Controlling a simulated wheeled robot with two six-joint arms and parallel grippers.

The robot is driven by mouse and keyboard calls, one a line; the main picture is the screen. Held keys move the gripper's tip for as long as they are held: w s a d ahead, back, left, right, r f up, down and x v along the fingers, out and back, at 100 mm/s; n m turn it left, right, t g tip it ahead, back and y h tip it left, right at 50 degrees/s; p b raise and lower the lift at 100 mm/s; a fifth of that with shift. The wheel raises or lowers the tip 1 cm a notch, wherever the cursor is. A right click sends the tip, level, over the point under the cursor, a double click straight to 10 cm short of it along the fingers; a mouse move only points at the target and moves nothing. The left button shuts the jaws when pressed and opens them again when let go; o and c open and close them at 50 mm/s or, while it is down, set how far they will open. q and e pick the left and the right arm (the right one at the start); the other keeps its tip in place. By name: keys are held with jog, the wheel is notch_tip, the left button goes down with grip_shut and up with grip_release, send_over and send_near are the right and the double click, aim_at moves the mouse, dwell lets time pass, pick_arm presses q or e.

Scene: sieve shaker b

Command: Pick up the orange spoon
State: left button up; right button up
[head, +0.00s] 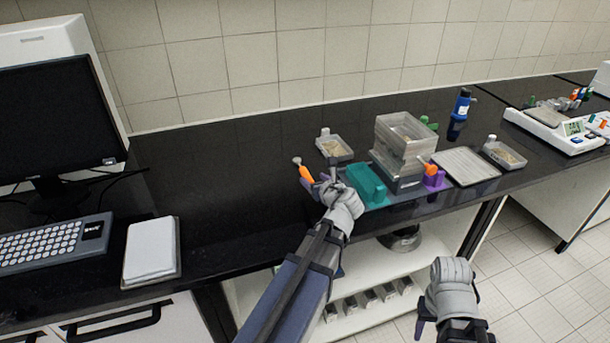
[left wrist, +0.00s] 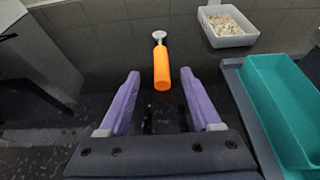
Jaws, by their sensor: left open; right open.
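The orange spoon (head: 306,173) lies on the black bench, left of the teal container (head: 367,186), its pale bowl end pointing away from me. In the left wrist view the spoon's orange handle (left wrist: 161,70) shows at the centre, its near end between the two purple fingertips in the picture. My left gripper (head: 320,182) is open just in front of the spoon, its fingers partly hidden by the wrist in the head view. I cannot tell how high it is above the bench. My right gripper (head: 447,312) is open, low in front of the bench.
A small tray of grains (head: 334,149) stands behind the spoon. A clear sieve stack (head: 402,140), a purple holder (head: 434,180) and a flat tray (head: 467,166) are to the right. A keyboard (head: 50,245) and white pad (head: 151,249) lie left, with free bench between.

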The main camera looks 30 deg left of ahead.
aim_at(308, 176)
pick_arm(q)
jog(key=shift+b+x, duration=0.3)
jog(key=shift+x, duration=0.8)
jog(key=b+x, duration=0.1)
jog(key=x, duration=0.1)
jog(key=b+x, duration=0.1)
jog(key=x, duration=0.1)
jog(key=shift+w+d+f, duration=0.1)
jog(key=shift+f, duration=0.35)
jog(key=shift+w+a+f, duration=0.1)
jog(key=shift+w+a, duration=0.15)
jog(key=shift+a, duration=0.1)
jog(key=shift+c, duration=0.2)
grip_shut()
